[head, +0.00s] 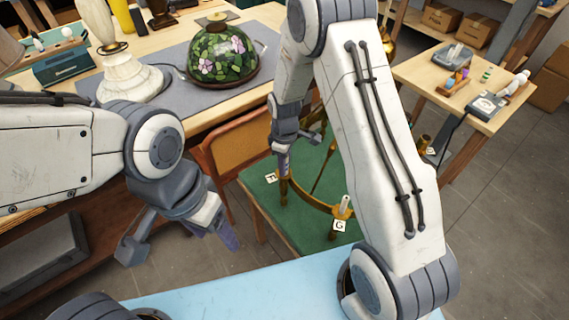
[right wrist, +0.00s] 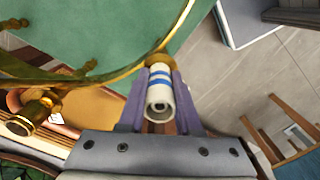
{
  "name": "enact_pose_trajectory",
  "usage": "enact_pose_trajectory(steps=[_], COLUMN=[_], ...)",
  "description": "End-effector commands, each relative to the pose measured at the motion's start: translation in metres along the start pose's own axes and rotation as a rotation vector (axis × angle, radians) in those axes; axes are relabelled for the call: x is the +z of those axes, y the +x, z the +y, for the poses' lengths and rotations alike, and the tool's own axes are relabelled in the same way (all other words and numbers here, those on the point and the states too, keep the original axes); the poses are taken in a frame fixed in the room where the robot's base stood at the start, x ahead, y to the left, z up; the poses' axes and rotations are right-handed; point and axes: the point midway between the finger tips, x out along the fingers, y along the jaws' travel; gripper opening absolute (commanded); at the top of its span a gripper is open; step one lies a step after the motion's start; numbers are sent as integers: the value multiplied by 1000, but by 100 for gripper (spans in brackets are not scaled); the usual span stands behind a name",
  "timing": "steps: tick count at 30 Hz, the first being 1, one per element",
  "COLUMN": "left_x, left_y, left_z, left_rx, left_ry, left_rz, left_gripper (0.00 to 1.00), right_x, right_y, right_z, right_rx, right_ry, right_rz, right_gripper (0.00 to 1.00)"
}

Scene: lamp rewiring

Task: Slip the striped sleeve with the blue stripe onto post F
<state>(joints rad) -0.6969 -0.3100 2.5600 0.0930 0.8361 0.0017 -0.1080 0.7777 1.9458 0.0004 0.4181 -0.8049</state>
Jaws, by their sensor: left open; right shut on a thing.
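A white sleeve with blue stripes (right wrist: 159,90) is between the purple fingers of my right gripper (right wrist: 155,100), which is shut on it. Its near end shows a dark hole. Its far end is against or just in front of a brass collar (right wrist: 159,60) on the brass ring; I cannot tell whether it is around the post. In the head view my right gripper (head: 284,160) points down just above post F (head: 283,187), beside a lettered card (head: 271,178). The sleeve is hidden there. My left gripper (head: 226,234) is open and empty, away from the ring.
The brass ring (head: 315,206) stands on a green-topped table (head: 265,207). A white piece (head: 344,203) stands at post G, by its card (head: 339,226). A brown chair (head: 237,155) is close behind. A flowered lampshade (head: 222,55) sits on the workbench. A side table (head: 460,75) is at right.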

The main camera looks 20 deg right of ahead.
Motion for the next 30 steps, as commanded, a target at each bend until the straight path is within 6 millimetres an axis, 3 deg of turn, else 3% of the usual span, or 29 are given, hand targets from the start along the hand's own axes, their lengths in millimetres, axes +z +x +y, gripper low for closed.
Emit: enact_pose_trajectory(steps=[5,6,8,20,30], left_x=[0,0,0,0,1], left_y=[0,0,0,2,16], left_z=[0,0,0,0,-1], left_rx=[0,0,0,0,0], left_ry=[0,0,0,0,1], left_rz=[0,0,0,0,0], left_gripper=[67,67,67,67,67], right_x=[0,0,0,-1,-1], right_y=[0,0,0,-6,-67], right_z=[0,0,0,1,1], right_rx=[0,0,0,3,5], right_ry=[0,0,0,0,0], right_rz=[0,0,0,3,5], right_gripper=[0,48,67,67,67])
